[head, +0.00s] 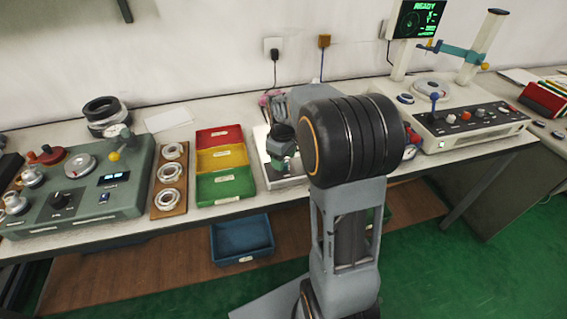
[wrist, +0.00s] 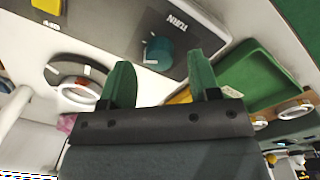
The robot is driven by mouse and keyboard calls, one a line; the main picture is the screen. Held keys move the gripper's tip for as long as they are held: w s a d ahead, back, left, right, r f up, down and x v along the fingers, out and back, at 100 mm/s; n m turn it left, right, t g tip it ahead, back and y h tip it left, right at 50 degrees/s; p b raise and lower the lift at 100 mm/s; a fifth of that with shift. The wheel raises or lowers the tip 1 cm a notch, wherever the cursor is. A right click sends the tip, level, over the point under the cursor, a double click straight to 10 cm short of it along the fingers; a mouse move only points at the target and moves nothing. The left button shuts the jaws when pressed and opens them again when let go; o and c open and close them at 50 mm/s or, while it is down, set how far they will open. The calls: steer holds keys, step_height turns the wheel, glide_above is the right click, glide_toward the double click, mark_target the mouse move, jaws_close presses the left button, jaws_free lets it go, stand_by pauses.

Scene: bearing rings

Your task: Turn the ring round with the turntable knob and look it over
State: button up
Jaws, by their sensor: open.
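In the wrist view, my gripper (wrist: 160,60) is open, its two green fingers apart. The dark green turntable knob (wrist: 157,54) shows between and beyond the fingertips, on a grey panel marked TURN. I cannot tell whether the fingers touch it. A metal ring (wrist: 78,84) lies on the dark round turntable (wrist: 53,73), left of the fingers. My arm hides much of that station, including the ring.
Red (head: 219,136), yellow (head: 222,158) and green (head: 225,186) trays stand left of the station. A wooden board (head: 168,207) holds three rings. A green-grey machine (head: 130,195) is at left, a gauge machine (head: 470,125) at right. A blue bin (head: 242,238) sits below the bench.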

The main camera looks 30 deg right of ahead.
steer(key=shift+f, duration=0.95)
steer(key=c, duration=0.9)
